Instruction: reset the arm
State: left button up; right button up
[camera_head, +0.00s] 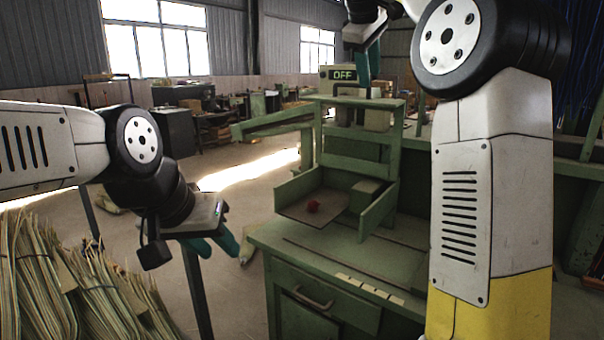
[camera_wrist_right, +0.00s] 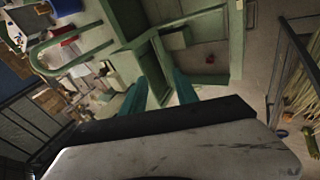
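My left gripper (camera_head: 220,245) hangs at the left of the head view, over the floor between the straw bundles and the green machine. Its teal fingers are apart with nothing between them. My right arm rises along the right side of the head view. My right gripper (camera_head: 368,62) shows at the top centre, beside the box with the green "OFF" display (camera_head: 343,74). In the right wrist view its two teal fingers (camera_wrist_right: 160,92) are apart and empty, with green machine framing beyond them.
The green machine (camera_head: 340,270) has a tray (camera_head: 330,203) with a small red object (camera_head: 312,206) in it. Straw bundles (camera_head: 60,285) stand at the lower left; straw (camera_wrist_right: 300,95) also shows in the right wrist view. Open floor (camera_head: 235,285) lies between bundles and machine.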

jog(key=s+a+f+m+y, duration=0.1)
jog(key=s+f+m+y, duration=0.4)
jog(key=s+f, duration=2.2)
jog(key=s+m, duration=0.3)
jog(key=m, duration=0.1)
jog(key=shift+s+a, duration=0.2)
jog(key=shift+a, duration=0.05)
